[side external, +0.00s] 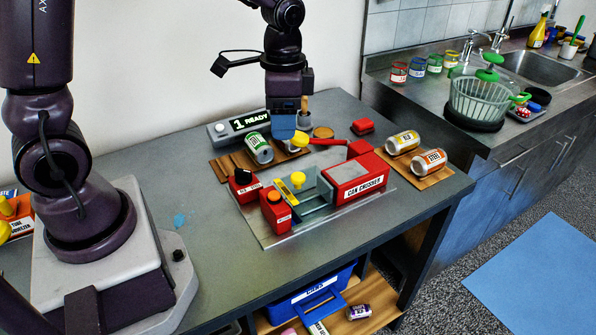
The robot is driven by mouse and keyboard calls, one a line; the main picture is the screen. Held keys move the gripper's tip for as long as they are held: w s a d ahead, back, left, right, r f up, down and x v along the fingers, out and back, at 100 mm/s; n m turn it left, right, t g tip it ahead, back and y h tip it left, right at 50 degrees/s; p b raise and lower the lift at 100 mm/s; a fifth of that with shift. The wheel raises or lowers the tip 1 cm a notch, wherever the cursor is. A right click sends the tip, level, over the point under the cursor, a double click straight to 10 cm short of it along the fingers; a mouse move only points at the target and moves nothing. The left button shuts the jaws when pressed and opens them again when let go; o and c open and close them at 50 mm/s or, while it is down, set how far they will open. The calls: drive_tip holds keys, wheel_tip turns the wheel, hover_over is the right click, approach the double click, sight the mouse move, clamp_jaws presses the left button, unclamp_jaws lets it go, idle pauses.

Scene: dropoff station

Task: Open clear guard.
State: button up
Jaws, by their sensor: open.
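The red can crusher (360,180) stands on a grey plate on the table. Its clear guard (318,190) is over the bay at the left of the red body and looks lowered. A yellow knob (297,180) and a yellow striped strip (284,191) are at the guard's left end. My gripper (283,138) points down behind the crusher, apart from the guard, open with nothing seen between its fingers. Its fingers overlap from this angle. A second yellow knob (299,139), on the end of the red lever (330,142), shows just right of my fingertips; I cannot tell whether they touch.
Red boxes (244,186) and (275,210) stand left of the guard. A green-labelled can (258,148) lies on a wooden rack behind. Two cans (403,142) and (429,161) lie on the right rack. A display reading "1 READY" (250,121) is at the back.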

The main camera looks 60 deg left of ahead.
sight(298, 176)
drive_tip(key=w+f+m, duration=0.1)
drive_tip(key=f, duration=0.3)
drive_tip(key=w+f+m, duration=0.1)
drive_tip(key=f, duration=0.4)
drive_tip(key=w+f+m, duration=0.1)
drive_tip(key=f, duration=0.3)
drive_tip(key=shift+f+m, duration=0.25)
drive_tip(key=shift+m, duration=0.05)
